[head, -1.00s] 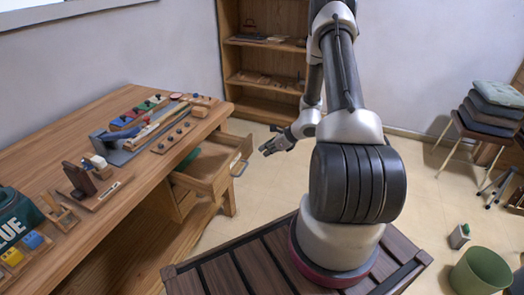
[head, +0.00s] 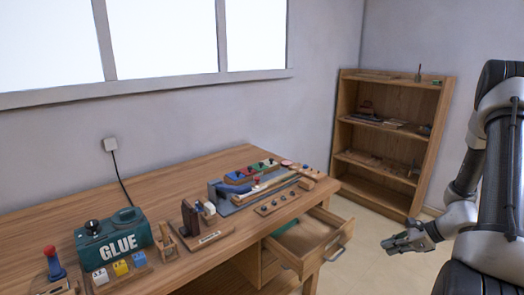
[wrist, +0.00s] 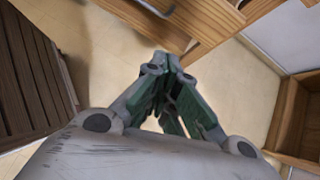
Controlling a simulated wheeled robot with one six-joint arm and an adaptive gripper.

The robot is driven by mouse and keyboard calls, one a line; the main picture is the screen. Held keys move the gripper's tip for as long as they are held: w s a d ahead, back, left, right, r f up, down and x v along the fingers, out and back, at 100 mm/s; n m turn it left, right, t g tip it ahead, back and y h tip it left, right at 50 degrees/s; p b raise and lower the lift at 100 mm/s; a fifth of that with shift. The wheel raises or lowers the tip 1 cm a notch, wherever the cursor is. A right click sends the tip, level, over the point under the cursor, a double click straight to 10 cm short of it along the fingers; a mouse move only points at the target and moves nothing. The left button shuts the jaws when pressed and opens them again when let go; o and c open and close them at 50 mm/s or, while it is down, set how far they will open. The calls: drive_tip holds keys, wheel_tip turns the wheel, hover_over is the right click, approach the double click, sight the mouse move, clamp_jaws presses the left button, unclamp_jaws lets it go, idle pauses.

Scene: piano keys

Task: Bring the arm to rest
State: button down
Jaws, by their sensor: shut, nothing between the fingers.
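My gripper (head: 402,243) hangs in the air at the right of the head view, to the right of the open drawer (head: 318,236) and apart from it. My arm (head: 492,170) rises along the right edge of that view, partly cut off. In the wrist view my gripper (wrist: 168,66) has its fingers together with nothing between them. Pale floor (wrist: 105,50) and wooden furniture lie beyond the fingertips.
The wooden workbench (head: 150,180) carries a green glue container (head: 112,243), several coloured button blocks and a row of tools. A wooden bookshelf (head: 385,165) stands in the back corner. The floor (head: 365,275) between drawer and gripper is clear.

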drive_tip(key=s+a+r+n+h, duration=0.2)
drive_tip(key=s+r+n, duration=0.5)
drive_tip(key=r, duration=0.4)
drive_tip(key=s+a+r+n+h, duration=0.2)
drive_tip(key=s+a+r+n, duration=0.2)
drive_tip(key=s+r+n, duration=0.3)
drive_tip(key=s+a+r+n+h, duration=0.2)
drive_tip(key=s+r+n, duration=0.6)
drive_tip(key=r, duration=0.9)
drive_tip(key=a+n, duration=0.1)
drive_tip(key=n, duration=0.1)
drive_tip(key=shift+a+r+n+g+h, duration=0.15)
drive_tip(key=shift+a+n+g+h, duration=0.25)
